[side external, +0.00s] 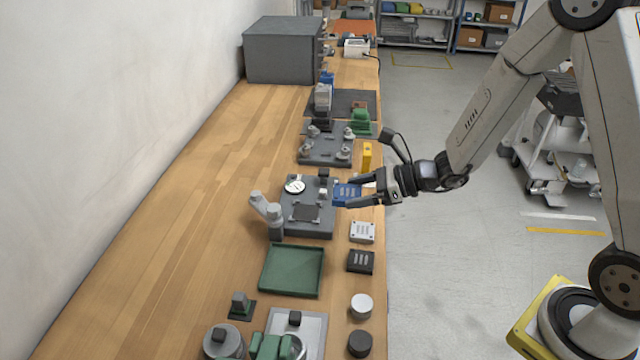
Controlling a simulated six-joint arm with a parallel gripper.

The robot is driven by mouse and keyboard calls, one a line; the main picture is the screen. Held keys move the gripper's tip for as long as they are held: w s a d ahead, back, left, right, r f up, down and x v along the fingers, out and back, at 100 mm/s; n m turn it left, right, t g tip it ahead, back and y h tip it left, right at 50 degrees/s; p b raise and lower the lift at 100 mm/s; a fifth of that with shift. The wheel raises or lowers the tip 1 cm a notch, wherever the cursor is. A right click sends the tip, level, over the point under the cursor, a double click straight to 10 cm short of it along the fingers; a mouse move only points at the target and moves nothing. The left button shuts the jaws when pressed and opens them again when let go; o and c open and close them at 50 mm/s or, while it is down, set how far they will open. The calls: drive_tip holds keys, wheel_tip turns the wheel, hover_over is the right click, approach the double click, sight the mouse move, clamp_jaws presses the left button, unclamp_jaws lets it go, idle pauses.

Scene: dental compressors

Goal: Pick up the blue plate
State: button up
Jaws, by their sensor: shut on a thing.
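The blue plate (346,194) is a small flat blue piece with pale marks on its top. It is near the right edge of the wooden bench, beside a grey fixture. My gripper (350,194) reaches in from the right with one finger on the far side of the plate and one on the near side. It is shut on the blue plate. I cannot tell whether the plate touches the surface below it.
The grey fixture (318,226) with a dial gauge (294,187) stands just left. A yellow block (367,156) stands behind. A white plate (362,232), a black plate (360,262) and a green tray (293,271) lie nearer. The bench's left side is clear.

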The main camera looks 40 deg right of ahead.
drive_tip(key=shift+s+r, duration=0.3)
drive_tip(key=shift+s, duration=0.4)
